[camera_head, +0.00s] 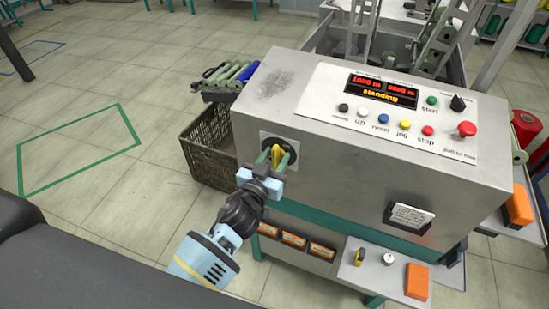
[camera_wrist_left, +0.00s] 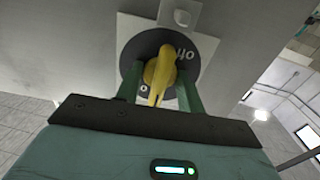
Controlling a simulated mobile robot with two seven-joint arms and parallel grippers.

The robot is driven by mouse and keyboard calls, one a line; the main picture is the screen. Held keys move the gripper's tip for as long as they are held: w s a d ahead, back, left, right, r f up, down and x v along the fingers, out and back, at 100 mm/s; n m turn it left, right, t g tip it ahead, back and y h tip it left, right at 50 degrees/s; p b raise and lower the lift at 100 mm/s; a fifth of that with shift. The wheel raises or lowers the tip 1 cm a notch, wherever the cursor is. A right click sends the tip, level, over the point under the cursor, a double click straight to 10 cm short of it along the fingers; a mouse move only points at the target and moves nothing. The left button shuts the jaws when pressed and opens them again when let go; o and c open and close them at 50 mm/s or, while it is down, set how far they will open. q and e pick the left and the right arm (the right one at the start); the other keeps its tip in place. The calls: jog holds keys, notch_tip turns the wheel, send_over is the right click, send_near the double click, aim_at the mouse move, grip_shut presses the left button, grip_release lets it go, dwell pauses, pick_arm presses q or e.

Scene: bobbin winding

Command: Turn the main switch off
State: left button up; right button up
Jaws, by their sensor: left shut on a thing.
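The main switch has a yellow handle (camera_head: 275,153) on a round dark dial (camera_head: 291,146), on the narrow left part of the grey machine's front. In the left wrist view the yellow handle (camera_wrist_left: 160,76) stands between the two green fingers of my left gripper (camera_wrist_left: 159,88). The dark dial (camera_wrist_left: 146,45) carries the word "off" at its upper right; another label at its lower left is partly hidden. In the head view my left gripper (camera_head: 277,160) is shut on the handle. My right gripper is not in view.
The grey machine (camera_head: 330,180) has a control panel (camera_head: 395,105) with coloured buttons and a lit display reading "standing". A brown crate (camera_head: 205,150) stands left of it. A small shelf (camera_head: 350,272) with an orange box (camera_head: 417,281) juts out below. The floor at left is free.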

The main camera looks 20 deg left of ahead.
pick_arm(q)
jog(key=shift+c, duration=0.8)
jog(key=shift+n, duration=1.9)
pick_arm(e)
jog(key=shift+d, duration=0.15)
pick_arm(q)
jog(key=n, duration=0.3)
jog(key=shift+n+p, duration=0.35)
jog(key=shift+n, duration=0.05)
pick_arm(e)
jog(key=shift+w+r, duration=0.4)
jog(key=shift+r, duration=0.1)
